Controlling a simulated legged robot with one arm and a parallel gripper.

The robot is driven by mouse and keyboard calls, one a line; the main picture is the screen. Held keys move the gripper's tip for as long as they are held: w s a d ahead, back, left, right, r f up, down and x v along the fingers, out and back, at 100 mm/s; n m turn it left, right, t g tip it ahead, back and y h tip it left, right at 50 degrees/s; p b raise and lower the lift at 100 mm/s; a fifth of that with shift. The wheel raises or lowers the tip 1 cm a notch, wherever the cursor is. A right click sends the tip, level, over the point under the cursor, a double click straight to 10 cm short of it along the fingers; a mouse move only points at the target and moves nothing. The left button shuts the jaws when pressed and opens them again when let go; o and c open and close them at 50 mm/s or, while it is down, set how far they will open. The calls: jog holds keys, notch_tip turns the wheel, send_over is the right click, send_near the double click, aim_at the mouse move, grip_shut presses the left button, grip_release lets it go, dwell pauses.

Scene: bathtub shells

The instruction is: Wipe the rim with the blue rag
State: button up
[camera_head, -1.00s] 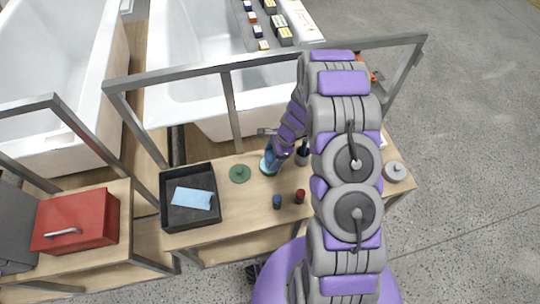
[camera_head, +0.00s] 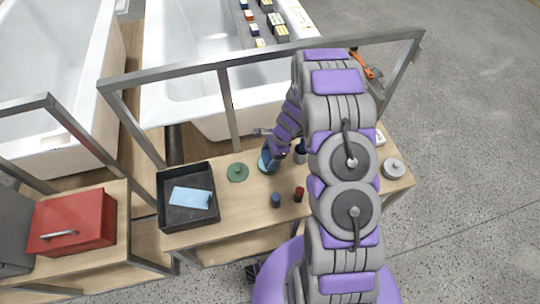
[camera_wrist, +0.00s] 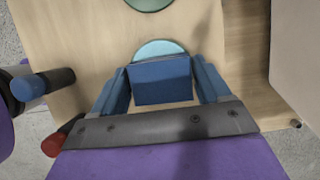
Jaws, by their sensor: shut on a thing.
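My gripper (camera_head: 268,160) is low over the wooden bench; its blue fingers (camera_wrist: 162,75) show in the wrist view. They are shut on a dark blue block (camera_wrist: 161,82). A teal disc (camera_wrist: 158,47) shows just beyond and partly behind the block; I cannot tell whether they are joined. A light blue folded cloth (camera_head: 190,197), which looks like the blue rag, lies in a black tray (camera_head: 163,218) left of my gripper. The white tub (camera_head: 170,125) with its rim stands behind the bench, beyond a grey metal frame.
A green disc (camera_head: 238,172) sits between tray and gripper. Small blue (camera_head: 276,200) and red (camera_head: 299,194) cylinders stand near the front edge. A grey round object (camera_head: 393,168) is at right. The metal rail (camera_head: 240,66) stands between bench and tub. A red box (camera_head: 72,222) is at left.

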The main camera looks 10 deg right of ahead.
aim_at(268, 156)
jog(key=shift+a+f, duration=0.15)
jog(key=shift+a, duration=0.25)
jog(key=shift+d+f, duration=0.25)
jog(key=shift+d, duration=0.2)
jog(key=shift+a, duration=0.35)
jog(key=shift+d, duration=0.2)
jog(key=shift+s, duration=0.1)
dwell(1.2)
jog(key=shift+p, duration=0.35)
jog(key=shift+r+p, duration=2.7)
jog(key=shift+r, duration=0.8)
jog(key=shift+a, duration=0.1)
